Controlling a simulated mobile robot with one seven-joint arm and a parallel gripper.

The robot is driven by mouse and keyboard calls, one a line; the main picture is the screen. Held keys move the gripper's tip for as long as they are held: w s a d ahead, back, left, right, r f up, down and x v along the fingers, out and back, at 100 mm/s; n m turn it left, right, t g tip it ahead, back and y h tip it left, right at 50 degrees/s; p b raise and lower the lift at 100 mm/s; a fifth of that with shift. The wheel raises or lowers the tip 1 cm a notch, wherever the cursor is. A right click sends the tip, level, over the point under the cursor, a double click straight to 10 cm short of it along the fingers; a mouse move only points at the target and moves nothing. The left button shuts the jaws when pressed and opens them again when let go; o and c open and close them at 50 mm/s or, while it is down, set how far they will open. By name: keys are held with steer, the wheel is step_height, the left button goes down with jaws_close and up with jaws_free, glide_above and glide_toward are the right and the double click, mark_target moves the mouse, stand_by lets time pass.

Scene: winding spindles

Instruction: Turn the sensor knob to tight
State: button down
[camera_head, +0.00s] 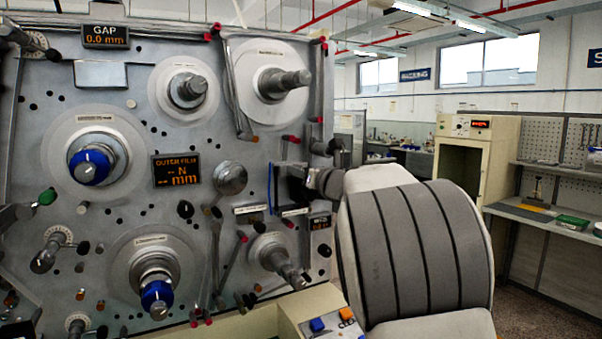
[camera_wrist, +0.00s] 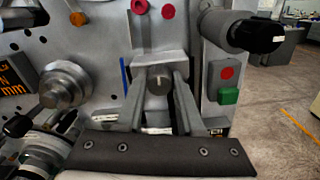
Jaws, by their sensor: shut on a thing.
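The sensor knob (camera_wrist: 158,80) is a small round grey knob on the machine panel, at the centre of the wrist view. A thin pale line shows on its face, pointing roughly up. My gripper (camera_wrist: 160,90) is shut on the knob, with one finger on its left side and one on its right. In the head view my gripper (camera_head: 290,186) is at the panel's right part, beside a blue strip; the knob is hidden there. White labels sit below the knob, but their text is too small to read.
The panel (camera_head: 130,210) carries several spindles, two with blue knobs (camera_head: 90,165). A black-capped cylinder (camera_wrist: 255,32) juts out right of my gripper, above a red and a green button (camera_wrist: 229,96). A round metal knob (camera_wrist: 65,85) lies to the left. Open floor is at the right.

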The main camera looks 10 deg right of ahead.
steer(key=shift+m, duration=0.3)
steer(key=m, duration=0.5)
steer(key=shift+m+p, duration=0.3)
steer(key=shift+p, duration=0.05)
steer(key=m+p, duration=0.2)
steer(key=m, duration=0.4)
steer(key=shift+d, duration=0.1)
steer(key=m+p, duration=0.2)
steer(key=m, duration=0.4)
steer(key=shift+m+p, duration=0.3)
steer(key=shift+p, duration=0.1)
steer(key=shift+m+p, duration=1.1)
steer(key=shift+m, duration=1.5)
steer(key=shift+f, duration=0.1)
steer(key=c, duration=0.5)
jaws_free()
steer(key=shift+c, duration=0.2)
